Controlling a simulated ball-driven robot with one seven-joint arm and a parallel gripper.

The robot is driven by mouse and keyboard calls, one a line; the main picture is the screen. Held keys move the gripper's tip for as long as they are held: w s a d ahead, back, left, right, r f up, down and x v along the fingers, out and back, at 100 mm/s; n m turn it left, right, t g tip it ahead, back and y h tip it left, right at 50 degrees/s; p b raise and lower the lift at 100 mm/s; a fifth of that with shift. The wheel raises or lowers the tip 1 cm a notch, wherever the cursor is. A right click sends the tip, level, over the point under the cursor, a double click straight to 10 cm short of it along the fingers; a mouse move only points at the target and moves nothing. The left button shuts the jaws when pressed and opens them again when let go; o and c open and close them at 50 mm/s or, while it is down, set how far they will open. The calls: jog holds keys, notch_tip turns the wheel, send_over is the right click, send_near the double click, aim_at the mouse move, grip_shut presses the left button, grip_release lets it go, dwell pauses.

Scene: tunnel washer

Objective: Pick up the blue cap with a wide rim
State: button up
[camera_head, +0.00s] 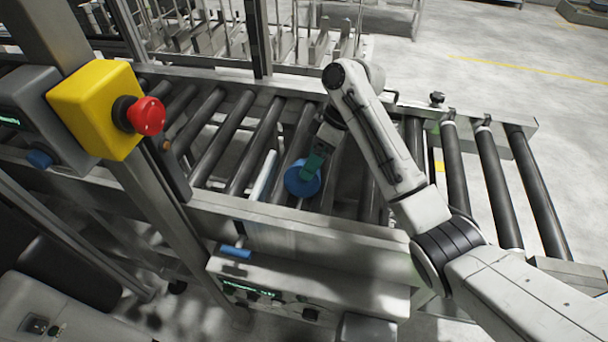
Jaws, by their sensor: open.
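The blue cap (299,186) is round with a wide rim. It shows at the rollers in the middle of the camera view, near the conveyor's front rail. My arm reaches in from the right and bends down over the rollers. My gripper (312,165) is at the cap, with its dark green end overlapping the cap's upper right part in the picture. The gripper is open. It hides part of the cap, and I cannot tell whether the fingers touch it.
The roller conveyor (221,136) runs across the view, with a metal front rail (350,236). A yellow box (95,107) with a red button (146,116) stands on a post at left. A blue handle (235,252) sits below the rail.

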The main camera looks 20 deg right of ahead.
jog(key=shift+w+p+x, duration=0.1)
jog(key=shift+p+x, duration=0.2)
jog(key=shift+x, duration=1)
jog(key=shift+w+p+x, duration=0.15)
jog(key=shift+p+x, duration=0.1)
jog(key=shift+x, duration=1)
jog(key=c, duration=1.2)
jog(key=shift+r, duration=0.1)
jog(key=shift+c, duration=0.2)
